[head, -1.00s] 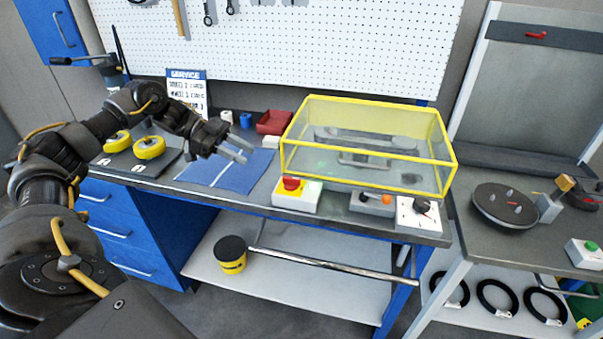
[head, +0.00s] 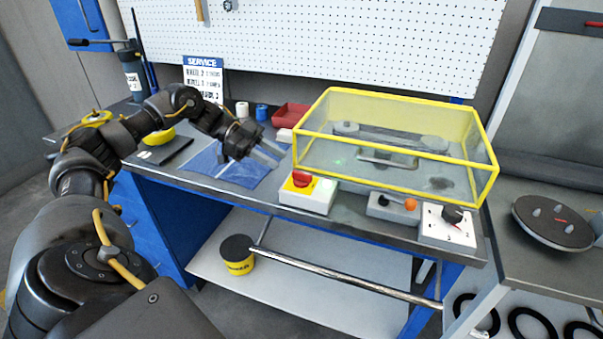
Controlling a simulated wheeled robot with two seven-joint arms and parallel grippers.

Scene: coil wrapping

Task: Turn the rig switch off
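A white switch box (head: 307,195) stands at the bench's front edge, with a red rotary handle (head: 302,179) on a yellow plate. A grey box with an orange-tipped lever (head: 410,204) and a white box with a black knob (head: 453,214) stand to its right. I cannot tell from labels which one is the rig switch. My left gripper (head: 270,155) is above the blue mat, left of and behind the red handle, apart from it. Its two fingers are apart with nothing between them. My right gripper is not in view.
A yellow-framed clear cover (head: 395,140) over the rig stands right behind the controls. A red tray (head: 292,116) and small cups are behind the gripper. A blue mat (head: 228,166) lies at left. A metal rail (head: 340,277) runs below the bench front.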

